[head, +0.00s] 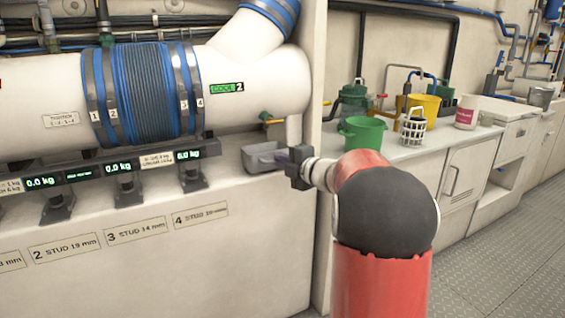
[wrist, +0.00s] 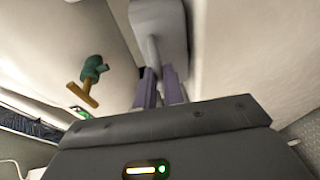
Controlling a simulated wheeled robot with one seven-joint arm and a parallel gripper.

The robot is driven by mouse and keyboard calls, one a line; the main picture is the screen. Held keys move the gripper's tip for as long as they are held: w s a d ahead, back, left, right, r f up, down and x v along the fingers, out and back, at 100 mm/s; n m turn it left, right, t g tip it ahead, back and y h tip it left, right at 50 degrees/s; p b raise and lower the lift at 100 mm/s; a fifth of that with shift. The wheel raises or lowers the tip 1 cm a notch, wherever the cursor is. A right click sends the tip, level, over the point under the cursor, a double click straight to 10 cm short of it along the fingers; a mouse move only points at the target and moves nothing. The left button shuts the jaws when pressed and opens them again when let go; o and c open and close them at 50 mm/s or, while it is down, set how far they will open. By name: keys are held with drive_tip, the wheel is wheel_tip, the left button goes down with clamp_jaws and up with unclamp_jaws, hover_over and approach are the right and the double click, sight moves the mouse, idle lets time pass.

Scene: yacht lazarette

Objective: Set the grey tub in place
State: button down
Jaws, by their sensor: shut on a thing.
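The grey tub (head: 262,158) is at the right end of the ledge under the big white pipe in the head view.
A green valve with a tan handle (wrist: 92,75) is close to the left in the wrist view. The white pipe (head: 260,80) runs above. To the right, a counter holds a green bucket (head: 362,133), a yellow bucket (head: 424,107), a white basket (head: 412,130) and a white tub (head: 467,112).

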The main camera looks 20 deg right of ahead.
drive_tip(key=shift+f+b, duration=0.4)
drive_tip(key=c, duration=1.4)
unclamp_jaws()
drive_tip(key=shift+c, duration=0.2)
drive_tip(key=f+v, duration=0.1)
drive_tip(key=v, duration=0.6)
drive_tip(key=shift+s+d+r, duration=0.15)
drive_tip(key=shift+s+r, duration=0.25)
drive_tip(key=shift+r, duration=0.1)
drive_tip(key=s+a+r+m+g+h+p, duration=0.1)
drive_tip(key=s+a+r+m+h, duration=0.1)
drive_tip(key=s+a+m+h, duration=0.3)
drive_tip(key=s+r+m+h, duration=0.2)
drive_tip(key=r+m+h, duration=0.1)
drive_tip(key=m, duration=0.5)
drive_tip(key=s+a+f+m+g+y, duration=0.1)
drive_tip(key=s+a+f+m+g, duration=0.1)
drive_tip(key=s, duration=0.6)
drive_tip(key=s+a+f+m+g+y, duration=0.1)
drive_tip(key=s+a+f+m+g, duration=0.2)
drive_tip(key=s+a+f, duration=0.4)
drive_tip(key=s+a+f+m+g+y+p, duration=0.1)
drive_tip(key=s+a+f+m+g, duration=0.1)
drive_tip(key=s+a+f+g, duration=0.2)
drive_tip(key=s+a, duration=0.2)
drive_tip(key=s, duration=0.2)
drive_tip(key=shift+s+a+f+m+y, duration=0.2)
drive_tip(key=shift+s+f+m+y, duration=0.1)
drive_tip(key=shift+s+m+y, duration=0.1)
